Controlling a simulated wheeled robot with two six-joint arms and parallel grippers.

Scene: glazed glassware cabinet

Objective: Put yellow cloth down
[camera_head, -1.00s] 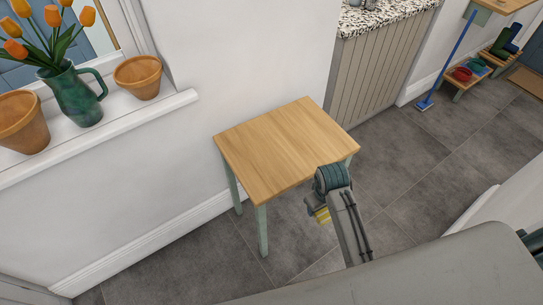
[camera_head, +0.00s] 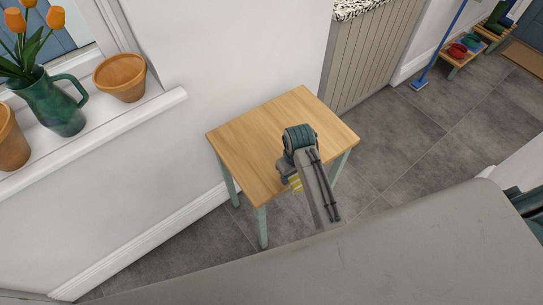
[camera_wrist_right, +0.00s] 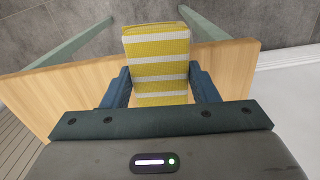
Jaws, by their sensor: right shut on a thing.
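The yellow cloth (camera_wrist_right: 158,62), striped with white and folded into a block, is between the two blue fingers of my right gripper (camera_wrist_right: 158,88) in the right wrist view. The gripper is shut on it. The table top (camera_wrist_right: 225,65) lies behind the cloth in the wrist view. I cannot tell the gap between them. My left gripper is not in view.
The table top is bare, with free room left of and behind my arm. A white wall and a windowsill (camera_head: 100,128) with terracotta pots (camera_head: 120,76) and a green jug (camera_head: 60,105) are at the left. A blue-handled broom (camera_head: 440,45) stands at the back right.

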